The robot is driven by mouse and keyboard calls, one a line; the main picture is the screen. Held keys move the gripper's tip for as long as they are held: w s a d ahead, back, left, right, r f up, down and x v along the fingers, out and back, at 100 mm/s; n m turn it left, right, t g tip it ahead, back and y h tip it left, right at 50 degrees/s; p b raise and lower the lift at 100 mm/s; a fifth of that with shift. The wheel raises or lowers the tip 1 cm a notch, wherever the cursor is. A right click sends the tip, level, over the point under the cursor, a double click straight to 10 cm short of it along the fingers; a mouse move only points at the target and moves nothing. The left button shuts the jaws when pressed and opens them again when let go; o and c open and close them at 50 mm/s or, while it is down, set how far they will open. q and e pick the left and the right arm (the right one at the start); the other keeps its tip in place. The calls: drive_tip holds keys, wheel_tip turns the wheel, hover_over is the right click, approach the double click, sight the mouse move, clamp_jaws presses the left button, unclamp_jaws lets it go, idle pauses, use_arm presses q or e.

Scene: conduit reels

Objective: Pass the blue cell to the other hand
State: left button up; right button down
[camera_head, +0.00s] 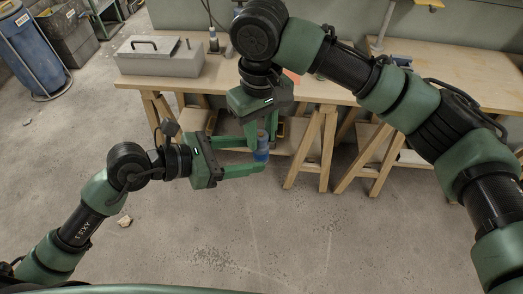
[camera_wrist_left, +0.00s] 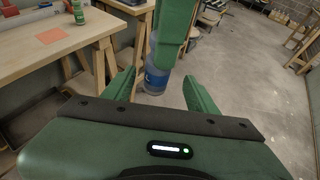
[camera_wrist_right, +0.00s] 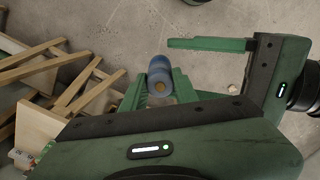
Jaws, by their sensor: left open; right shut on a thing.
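The blue cell (camera_head: 261,153) is a small blue cylinder held below my right gripper, in the air in front of the workbench. My right gripper (camera_head: 262,136) is shut on it from above; the right wrist view shows the cell (camera_wrist_right: 160,75) between the fingertips (camera_wrist_right: 160,88). My left gripper (camera_head: 243,158) is open, its fingers reaching right toward the cell. In the left wrist view the cell (camera_wrist_left: 156,79) stands between and beyond the open fingers (camera_wrist_left: 160,88). I cannot tell if the left fingers touch it.
A wooden workbench (camera_head: 140,75) stands behind, with a grey toolbox (camera_head: 160,58) on top. Wooden trestle legs (camera_head: 308,150) stand close behind the grippers. A blue barrel (camera_head: 30,50) is at the far left. The concrete floor (camera_head: 300,240) in front is mostly clear.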

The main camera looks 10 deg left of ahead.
sight(254, 154)
use_arm(q)
drive_tip(key=shift+x, duration=2.6)
clamp_jaws()
drive_tip(key=shift+s, duration=0.1)
use_arm(e)
drive_tip(key=c, duration=1)
unclamp_jaws()
drive_tip(key=shift+r, duration=0.1)
